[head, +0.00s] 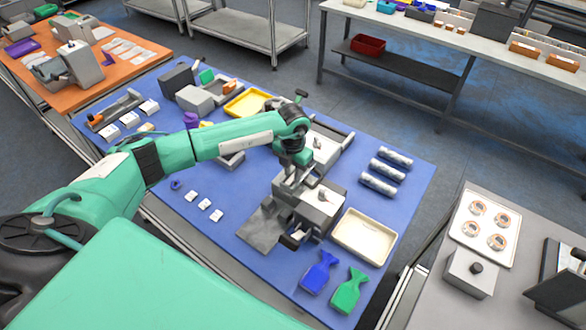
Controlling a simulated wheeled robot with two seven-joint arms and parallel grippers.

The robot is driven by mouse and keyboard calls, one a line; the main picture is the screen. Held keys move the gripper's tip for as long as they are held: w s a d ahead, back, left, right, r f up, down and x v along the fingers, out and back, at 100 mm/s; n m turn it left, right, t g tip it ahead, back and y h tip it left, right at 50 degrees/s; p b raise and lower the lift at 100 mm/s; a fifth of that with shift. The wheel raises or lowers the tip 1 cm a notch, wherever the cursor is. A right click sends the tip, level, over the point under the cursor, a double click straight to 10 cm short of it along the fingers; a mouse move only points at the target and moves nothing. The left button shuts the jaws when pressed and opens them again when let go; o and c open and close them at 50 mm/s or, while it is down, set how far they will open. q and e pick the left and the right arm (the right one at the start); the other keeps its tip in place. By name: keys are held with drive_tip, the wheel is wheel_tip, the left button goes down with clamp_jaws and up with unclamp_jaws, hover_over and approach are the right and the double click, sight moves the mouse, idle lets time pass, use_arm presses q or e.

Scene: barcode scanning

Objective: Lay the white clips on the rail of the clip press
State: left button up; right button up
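Three small white clips lie in a slanting row on the blue mat, left of the press: one (191,195), a second (205,204) and a third (216,215). The grey clip press (322,203) stands right of them, with a flat dark plate (262,230) at its left front. My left gripper (290,181) points down over the back left of the press. Its fingers are small and blend with the grey metal, so I cannot tell their opening or whether they hold anything. The press's rail is not clearly distinguishable. My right gripper is not in view.
A cream tray (364,237) stands right of the press. Blue (318,272) and green (348,291) bottle-shaped items lie at the front. Several silver cylinders (390,170) lie at the right. A yellow tray (247,102) stands behind my arm. Bare mat (190,228) surrounds the clips.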

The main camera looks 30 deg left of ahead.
sight(293, 178)
use_arm(q)
wheel_tip(293, 178, up, 12)
drive_tip(key=b, duration=0.4)
drive_tip(key=shift+b, duration=0.4)
drive_tip(key=shift+w+f, duration=0.1)
drive_tip(key=shift+w, duration=0.05)
